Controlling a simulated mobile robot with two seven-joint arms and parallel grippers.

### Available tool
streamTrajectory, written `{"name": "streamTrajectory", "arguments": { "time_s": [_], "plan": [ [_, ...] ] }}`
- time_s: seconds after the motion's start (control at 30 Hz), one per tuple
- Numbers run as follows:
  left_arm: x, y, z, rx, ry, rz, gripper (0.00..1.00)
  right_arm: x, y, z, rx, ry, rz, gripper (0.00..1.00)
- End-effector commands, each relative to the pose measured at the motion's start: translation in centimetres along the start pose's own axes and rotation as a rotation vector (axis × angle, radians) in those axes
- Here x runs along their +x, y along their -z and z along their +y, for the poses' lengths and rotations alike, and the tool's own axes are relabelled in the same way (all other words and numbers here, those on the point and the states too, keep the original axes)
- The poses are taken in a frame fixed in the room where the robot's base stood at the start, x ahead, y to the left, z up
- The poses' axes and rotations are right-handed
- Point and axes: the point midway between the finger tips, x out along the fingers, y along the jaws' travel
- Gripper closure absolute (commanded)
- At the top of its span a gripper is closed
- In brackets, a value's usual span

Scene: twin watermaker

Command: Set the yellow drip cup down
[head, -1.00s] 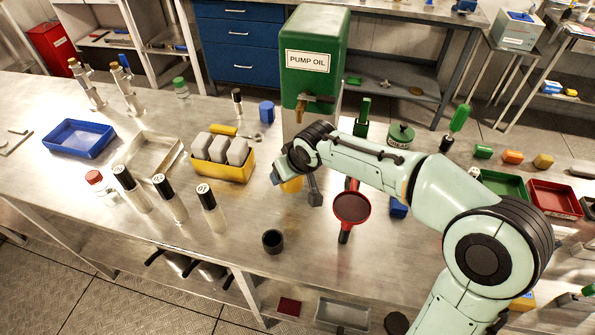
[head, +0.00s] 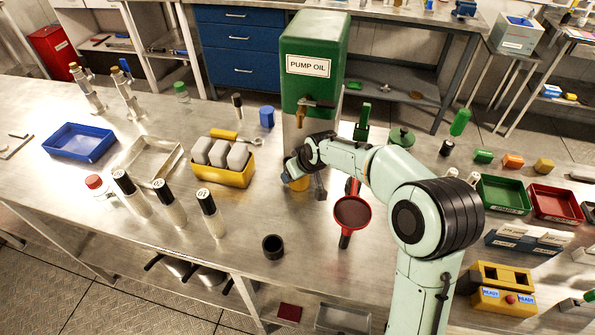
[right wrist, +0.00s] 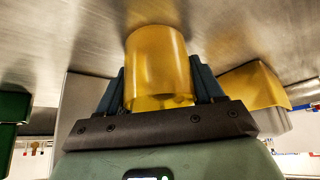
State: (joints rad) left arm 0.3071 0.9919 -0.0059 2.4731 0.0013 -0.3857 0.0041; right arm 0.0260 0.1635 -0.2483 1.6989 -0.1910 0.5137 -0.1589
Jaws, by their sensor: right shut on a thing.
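The yellow drip cup (head: 299,184) shows only partly in the head view, low at the bench top in front of the green pump oil dispenser (head: 314,62). My right gripper (head: 297,174) is at the cup, and its wrist hides much of it. In the right wrist view the cup (right wrist: 158,65) sits between both fingers of the gripper (right wrist: 160,88), which is shut on it. The cup's far end is close to the metal surface; I cannot tell whether it touches. My left gripper is not in view.
Bare bench top lies between the bin and the black cup.

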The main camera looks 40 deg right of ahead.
Motion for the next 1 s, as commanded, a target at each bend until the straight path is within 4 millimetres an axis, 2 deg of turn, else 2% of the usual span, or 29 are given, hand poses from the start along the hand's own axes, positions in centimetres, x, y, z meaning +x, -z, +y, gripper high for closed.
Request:
{"name": "streamTrajectory", "arguments": {
  "time_s": [0.37, 0.4, 0.43, 0.47, 0.8, 0.87, 1.0],
  "plan": [
    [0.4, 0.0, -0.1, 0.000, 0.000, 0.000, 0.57, 0.4, -0.2, 0.0, 0.001, -0.001, 0.003, 0.63],
    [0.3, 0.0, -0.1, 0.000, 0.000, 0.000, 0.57, 0.3, -0.2, 0.0, 0.001, -0.001, 0.002, 0.20],
    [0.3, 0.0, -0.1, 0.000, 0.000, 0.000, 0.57, 0.3, -0.2, 0.0, 0.001, -0.001, 0.003, 0.10],
    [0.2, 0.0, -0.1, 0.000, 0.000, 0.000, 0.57, 0.2, -0.1, 0.0, 0.001, -0.001, 0.003, 0.08],
    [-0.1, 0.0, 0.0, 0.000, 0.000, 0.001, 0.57, -0.1, 0.1, 0.0, 0.001, -0.001, 0.003, 0.08],
    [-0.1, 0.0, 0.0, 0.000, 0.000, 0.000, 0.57, -0.6, 0.1, 0.0, 0.001, 0.000, 0.005, 0.08],
    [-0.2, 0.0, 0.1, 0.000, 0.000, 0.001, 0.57, -3.1, 0.1, 0.0, 0.001, 0.000, 0.008, 0.08]
  ]
}}
